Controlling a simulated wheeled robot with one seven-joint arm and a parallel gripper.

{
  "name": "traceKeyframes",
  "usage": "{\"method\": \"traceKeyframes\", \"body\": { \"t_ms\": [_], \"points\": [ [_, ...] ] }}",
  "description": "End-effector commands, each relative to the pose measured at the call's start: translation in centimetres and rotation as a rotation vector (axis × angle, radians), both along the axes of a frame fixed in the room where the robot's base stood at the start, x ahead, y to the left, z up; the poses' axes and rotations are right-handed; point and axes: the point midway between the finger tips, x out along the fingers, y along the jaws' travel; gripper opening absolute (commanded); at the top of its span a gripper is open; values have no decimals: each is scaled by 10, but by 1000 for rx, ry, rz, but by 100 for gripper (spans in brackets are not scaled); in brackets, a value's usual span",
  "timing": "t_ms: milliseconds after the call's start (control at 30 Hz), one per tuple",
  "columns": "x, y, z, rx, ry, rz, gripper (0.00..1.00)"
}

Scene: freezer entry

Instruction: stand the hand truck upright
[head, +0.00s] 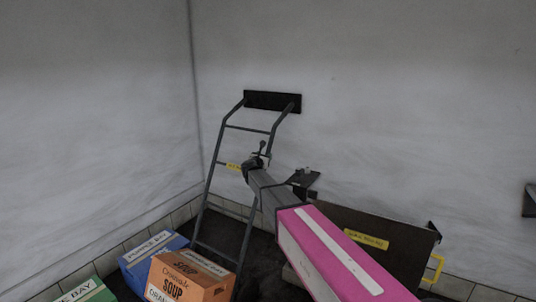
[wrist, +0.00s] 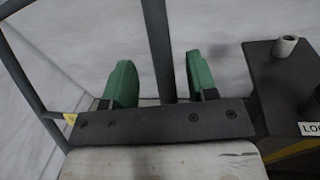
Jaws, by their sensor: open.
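The hand truck (head: 209,185) is a dark grey ladder-like frame with a black plate across its top. It leans back with that plate at the white wall, and its lower end is hidden behind boxes. My gripper (head: 258,160) is at the right rail, around the upper middle of the frame. In the wrist view my gripper (wrist: 161,82) has two green fingers, open and apart. A dark rail of the hand truck (wrist: 158,40) runs between them, with a visible gap on each side. Whether the rail lies fully at fingertip depth I cannot tell.
A blue box (head: 150,260), an orange soup box (head: 187,278) and a green box (head: 88,292) stand front left of the hand truck. A dark panel (head: 400,250) with a yellow label and a yellow handle (head: 435,268) stands right. A dark bracket (head: 303,179) with a knob is near my gripper.

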Motion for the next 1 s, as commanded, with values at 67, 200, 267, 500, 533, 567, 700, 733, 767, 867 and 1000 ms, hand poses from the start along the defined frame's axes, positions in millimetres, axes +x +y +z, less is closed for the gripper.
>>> {"method": "traceKeyframes", "body": {
  "t_ms": [67,200,267,500,533,567,700,733,767,867,1000],
  "points": [
    [18,-5,0,0,0,-1,53],
    [39,-12,0,-1,0,0,53],
    [45,-15,0,-1,0,0,53],
    [52,-19,0,-1,0,2,53],
    [52,-19,0,-1,0,2,53],
    [51,-19,0,-1,0,2,53],
    [51,-19,0,-1,0,2,33],
    [51,-19,0,-2,1,2,23],
    [51,-19,0,-2,1,2,14],
    [51,-19,0,-2,1,1,0],
    [49,-18,1,-3,-1,1,0]
  ]
}}
